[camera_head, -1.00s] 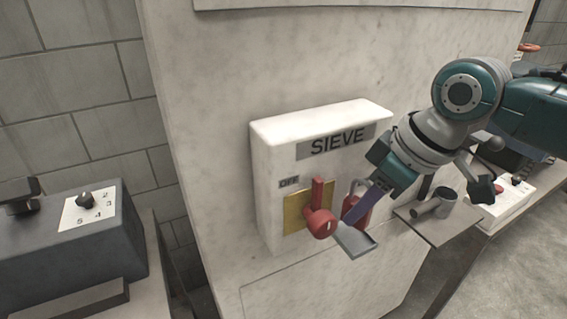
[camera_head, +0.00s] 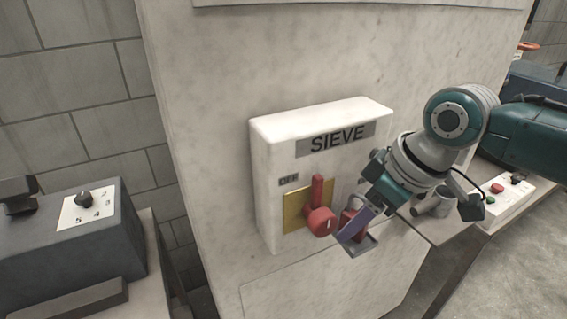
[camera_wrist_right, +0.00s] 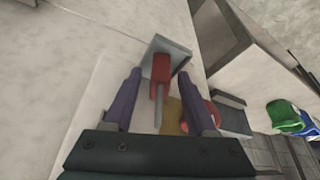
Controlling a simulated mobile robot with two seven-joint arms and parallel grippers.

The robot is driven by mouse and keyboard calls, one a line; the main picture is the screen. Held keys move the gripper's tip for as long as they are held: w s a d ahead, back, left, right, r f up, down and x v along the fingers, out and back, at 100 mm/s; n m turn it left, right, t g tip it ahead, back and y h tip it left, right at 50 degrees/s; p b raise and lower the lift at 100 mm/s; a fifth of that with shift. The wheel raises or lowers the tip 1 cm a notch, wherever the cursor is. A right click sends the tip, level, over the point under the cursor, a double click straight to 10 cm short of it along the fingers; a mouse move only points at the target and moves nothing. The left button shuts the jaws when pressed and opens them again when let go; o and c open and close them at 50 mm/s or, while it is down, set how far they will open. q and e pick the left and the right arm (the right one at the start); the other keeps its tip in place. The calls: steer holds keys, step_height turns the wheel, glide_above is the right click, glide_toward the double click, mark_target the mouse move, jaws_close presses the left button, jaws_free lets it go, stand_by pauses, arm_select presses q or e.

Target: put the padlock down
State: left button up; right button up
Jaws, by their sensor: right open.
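The red padlock (camera_head: 348,216) is beside the SIEVE switch, low at the front of the white box, with its grey shackle upward. In the right wrist view the padlock (camera_wrist_right: 160,72) is over a small grey tray (camera_wrist_right: 170,48), and its body seems to rest there. The tray (camera_head: 369,246) is partly hidden by a purple finger in the head view. My right gripper (camera_head: 356,229) is open; its purple fingers (camera_wrist_right: 163,88) stand on either side of the padlock with gaps. My left gripper is not in view.
The red rotary switch (camera_head: 320,221) on its yellow plate is close left of the gripper, its handle up by the OFF label. A side shelf (camera_head: 432,232) with a grey cup (camera_head: 441,203) and a control box with buttons (camera_head: 508,200) lie to the right.

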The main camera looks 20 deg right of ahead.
steer(key=p+v, duration=0.1)
steer(key=v, duration=1)
steer(key=s+a+f+m+h, duration=0.1)
steer(key=s+a, duration=0.3)
steer(key=s, duration=0.4)
steer(key=s+a+f+m, duration=0.2)
steer(key=s+a+f, duration=0.1)
steer(key=s, duration=0.6)
steer(key=shift+a+f+h, duration=0.3)
steer(key=shift+a+h, duration=0.1)
steer(key=shift+a, duration=0.2)
steer(key=shift+s+m, duration=0.2)
steer(key=shift+m, duration=0.1)
